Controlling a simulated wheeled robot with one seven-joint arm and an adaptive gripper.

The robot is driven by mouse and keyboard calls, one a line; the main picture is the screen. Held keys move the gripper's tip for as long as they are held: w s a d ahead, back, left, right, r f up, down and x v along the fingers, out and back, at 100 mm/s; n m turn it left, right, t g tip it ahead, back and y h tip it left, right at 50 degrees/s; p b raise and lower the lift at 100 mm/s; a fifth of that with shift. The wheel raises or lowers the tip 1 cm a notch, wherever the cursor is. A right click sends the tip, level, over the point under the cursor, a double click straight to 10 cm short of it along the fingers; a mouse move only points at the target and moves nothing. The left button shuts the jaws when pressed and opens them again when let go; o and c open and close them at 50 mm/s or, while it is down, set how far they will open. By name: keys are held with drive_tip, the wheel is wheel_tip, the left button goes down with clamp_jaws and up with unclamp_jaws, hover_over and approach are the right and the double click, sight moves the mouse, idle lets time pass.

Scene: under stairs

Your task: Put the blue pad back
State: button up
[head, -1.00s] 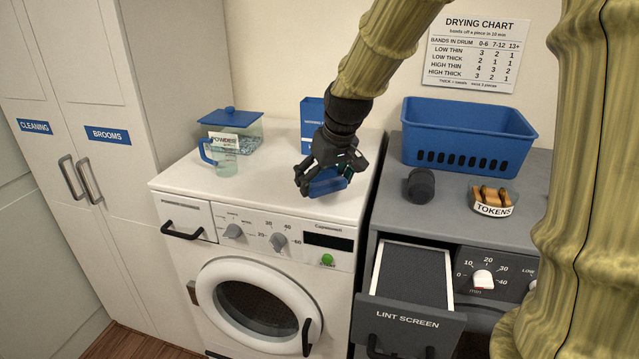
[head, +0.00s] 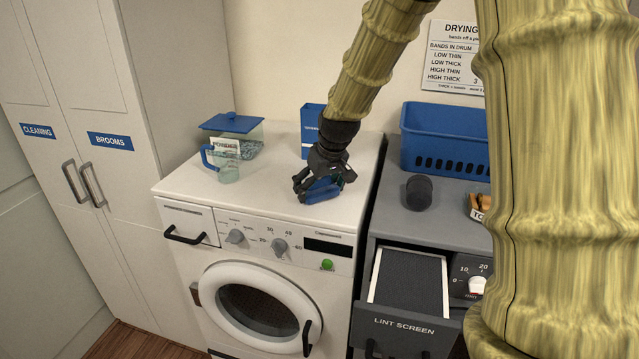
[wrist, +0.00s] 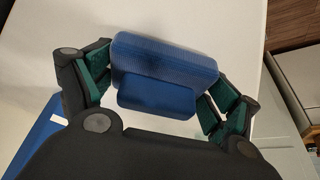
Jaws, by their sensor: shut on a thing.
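The blue pad (wrist: 165,65) sits between the green-lined fingers of my gripper (wrist: 155,85) in the wrist view. My gripper (head: 322,184) is shut on it. In the head view the blue pad (head: 322,193) shows below the fingers, over the right part of the white washer top (head: 270,200). I cannot tell whether the pad touches the washer top.
A blue box (head: 312,130) stands behind my gripper. A powder tub (head: 236,133) and a clear jug (head: 224,162) stand to the left. On the grey dryer are a dark cylinder (head: 418,192) and a blue basket (head: 445,140). The lint screen drawer (head: 408,290) is pulled open.

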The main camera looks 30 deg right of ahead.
drive_tip(key=shift+s, duration=0.1)
drive_tip(key=shift+a+f, duration=0.1)
drive_tip(key=shift+f, duration=0.15)
drive_tip(key=o, duration=0.9)
drive_tip(key=shift+r, duration=0.2)
drive_tip(key=shift+s+r+b, duration=0.1)
drive_tip(key=shift+r+b, duration=0.2)
drive_tip(key=shift+r, duration=0.2)
drive_tip(key=b+v, duration=0.1)
drive_tip(key=v, duration=1)
